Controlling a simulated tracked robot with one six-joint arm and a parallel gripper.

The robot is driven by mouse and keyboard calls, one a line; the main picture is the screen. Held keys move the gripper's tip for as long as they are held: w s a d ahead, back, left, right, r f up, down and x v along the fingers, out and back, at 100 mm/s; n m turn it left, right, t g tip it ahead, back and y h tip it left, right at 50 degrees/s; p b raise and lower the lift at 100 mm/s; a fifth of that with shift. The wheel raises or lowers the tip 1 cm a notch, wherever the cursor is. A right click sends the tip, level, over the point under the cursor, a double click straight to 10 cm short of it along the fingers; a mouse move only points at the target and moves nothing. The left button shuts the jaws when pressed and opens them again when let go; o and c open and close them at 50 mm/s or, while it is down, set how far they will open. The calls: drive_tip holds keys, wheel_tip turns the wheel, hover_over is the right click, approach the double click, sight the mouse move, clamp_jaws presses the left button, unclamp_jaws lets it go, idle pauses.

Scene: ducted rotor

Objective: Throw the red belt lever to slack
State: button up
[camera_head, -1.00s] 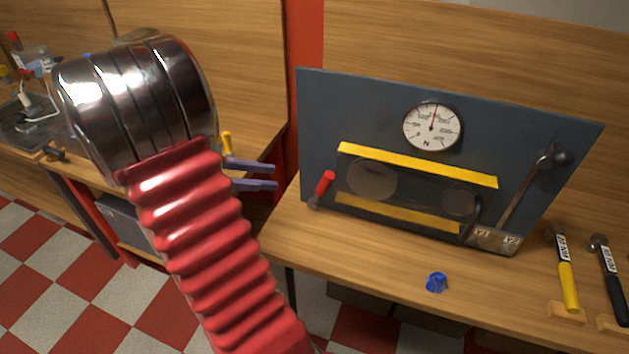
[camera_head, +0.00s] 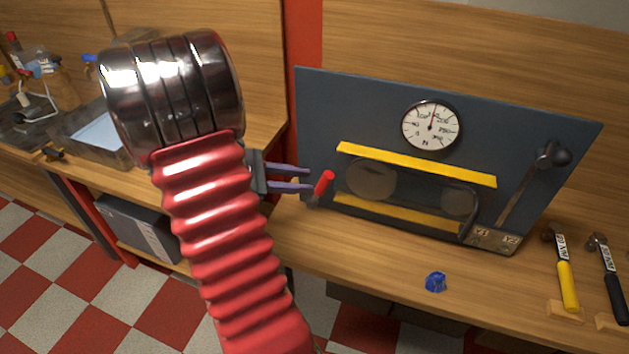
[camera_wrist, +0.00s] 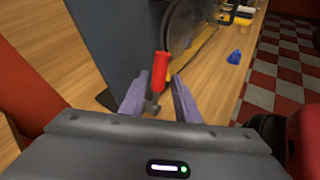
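The red belt lever (camera_head: 323,184) has a red grip on a dark shaft and stands tilted at the left end of the dark panel (camera_head: 380,108). My gripper (camera_head: 309,179) is open, its two purple fingers pointing right, with the tips close to the lever. In the wrist view the red lever (camera_wrist: 160,68) shows in the gap between the fingers (camera_wrist: 163,84), just past or near the tips. I cannot tell whether either finger touches it. The belt and two round pulleys (camera_head: 372,179) sit between yellow guard strips (camera_head: 415,166) on the panel.
A round dial (camera_head: 431,126) is on the panel. A long black-knobbed lever (camera_head: 527,190) stands at its right, by plates marked Y1 and Y2. A blue knob-like piece (camera_head: 436,282) lies on the bench front. Two hammers (camera_head: 567,285) are at the right. A metal tray (camera_head: 95,132) is at the left.

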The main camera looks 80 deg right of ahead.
sight(320, 188)
drive_tip(key=x, duration=0.4)
drive_tip(key=shift+s, duration=0.1)
clamp_jaws()
idle(0.3)
drive_tip(key=shift+d, duration=0.15)
